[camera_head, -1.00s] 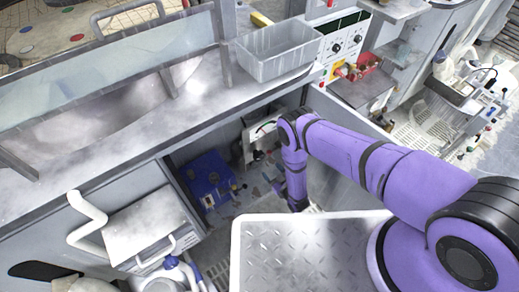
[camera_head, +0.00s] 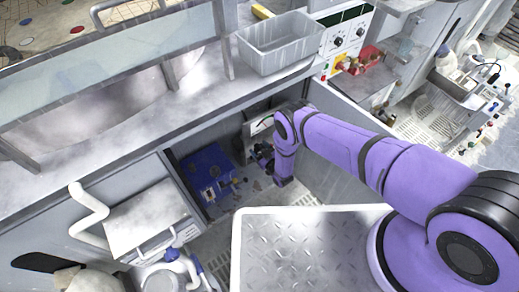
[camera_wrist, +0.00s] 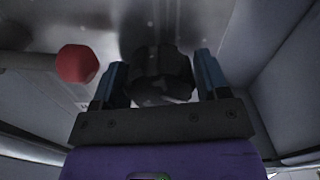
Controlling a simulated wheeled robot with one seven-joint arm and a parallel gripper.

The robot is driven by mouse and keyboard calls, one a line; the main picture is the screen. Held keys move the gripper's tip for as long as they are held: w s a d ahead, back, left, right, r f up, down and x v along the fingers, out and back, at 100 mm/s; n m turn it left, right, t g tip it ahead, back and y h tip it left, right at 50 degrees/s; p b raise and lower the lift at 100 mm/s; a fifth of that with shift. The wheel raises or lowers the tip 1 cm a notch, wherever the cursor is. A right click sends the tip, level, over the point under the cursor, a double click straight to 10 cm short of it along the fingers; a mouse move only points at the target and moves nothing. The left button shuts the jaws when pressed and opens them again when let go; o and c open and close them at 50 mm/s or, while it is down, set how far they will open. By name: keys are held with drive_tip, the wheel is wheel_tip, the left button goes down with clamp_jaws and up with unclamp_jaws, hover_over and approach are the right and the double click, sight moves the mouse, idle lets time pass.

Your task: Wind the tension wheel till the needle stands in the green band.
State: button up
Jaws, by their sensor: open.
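In the wrist view my gripper (camera_wrist: 158,70) is open. Its two dark blue fingers stand on either side of a dark, lobed, knob-like thing (camera_wrist: 160,88), which may be the tension wheel. Whether the fingers touch it I cannot tell. My wrist partly covers that box.
A red knob (camera_wrist: 77,63) sits left of my fingers in the wrist view. A blue box (camera_head: 207,172) stands left of my gripper in the bay. Grey cabinet walls close in on the right. Above are the bench edge and a grey bin (camera_head: 280,45).

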drive_tip(key=shift+c, duration=0.2)
drive_tip(key=c, duration=0.6)
drive_tip(key=shift+m, duration=0.3)
drive_tip(key=m, duration=0.3)
drive_tip(key=shift+d, duration=0.1)
drive_tip(key=shift+w+m, duration=0.1)
drive_tip(key=shift+m, duration=2.4)
